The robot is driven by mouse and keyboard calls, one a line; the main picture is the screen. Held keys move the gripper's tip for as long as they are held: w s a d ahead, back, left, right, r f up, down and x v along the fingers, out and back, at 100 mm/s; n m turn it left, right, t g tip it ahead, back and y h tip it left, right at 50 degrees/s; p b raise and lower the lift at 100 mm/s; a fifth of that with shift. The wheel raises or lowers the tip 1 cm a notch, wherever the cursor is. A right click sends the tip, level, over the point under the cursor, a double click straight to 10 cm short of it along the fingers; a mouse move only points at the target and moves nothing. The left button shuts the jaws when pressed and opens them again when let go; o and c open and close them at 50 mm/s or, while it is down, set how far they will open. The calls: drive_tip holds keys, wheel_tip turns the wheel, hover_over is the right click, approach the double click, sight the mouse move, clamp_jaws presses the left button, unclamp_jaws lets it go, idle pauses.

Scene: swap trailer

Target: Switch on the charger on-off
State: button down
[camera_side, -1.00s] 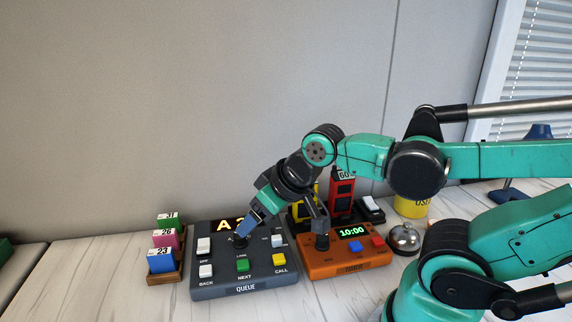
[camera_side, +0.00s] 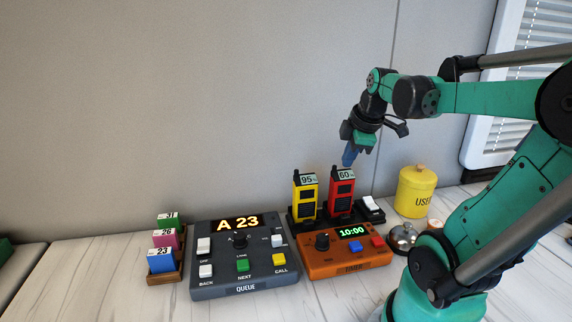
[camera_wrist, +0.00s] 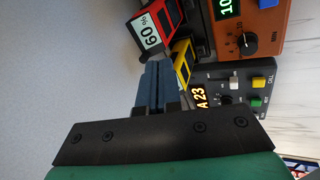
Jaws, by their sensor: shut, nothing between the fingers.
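The black charger base (camera_side: 374,217) stands behind the orange timer, with a white rocker switch (camera_side: 371,204) at its right end. A yellow handset (camera_side: 305,195) marked 95 and a red handset (camera_side: 341,192) marked 60% stand upright in it. In the wrist view the red handset (camera_wrist: 152,32) and yellow handset (camera_wrist: 183,60) show, but the switch does not. My gripper (camera_side: 348,160) is shut and empty, pointing down in the air just above the red handset. Its blue fingers also show in the wrist view (camera_wrist: 156,85). I cannot tell the switch's setting.
The orange timer (camera_side: 318,268) reads 10:00 in front of the charger. The grey queue panel (camera_side: 215,287) shows A 23. A bell (camera_side: 403,236) and a yellow canister (camera_side: 417,192) stand right. Numbered blocks sit in a wooden rack (camera_side: 180,266).

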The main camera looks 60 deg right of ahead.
sight(368, 199)
drive_tip(key=s+d+n+g, duration=0.1)
drive_tip(key=s+d+n, duration=0.1)
drive_tip(key=s+d, duration=0.4)
drive_tip(key=shift+s+r+n, duration=0.3)
drive_tip(key=shift+s+r, duration=0.05)
drive_tip(key=shift+r, duration=0.05)
drive_tip(key=x, duration=1.4)
drive_tip(key=shift+w+d+f+g+y, duration=0.2)
drive_tip(key=shift+g+y, duration=0.1)
drive_tip(key=shift+y, duration=0.1)
drive_tip(key=shift+s, duration=0.1)
drive_tip(key=shift+s+a, duration=0.1)
drive_tip(key=shift+a, duration=0.05)
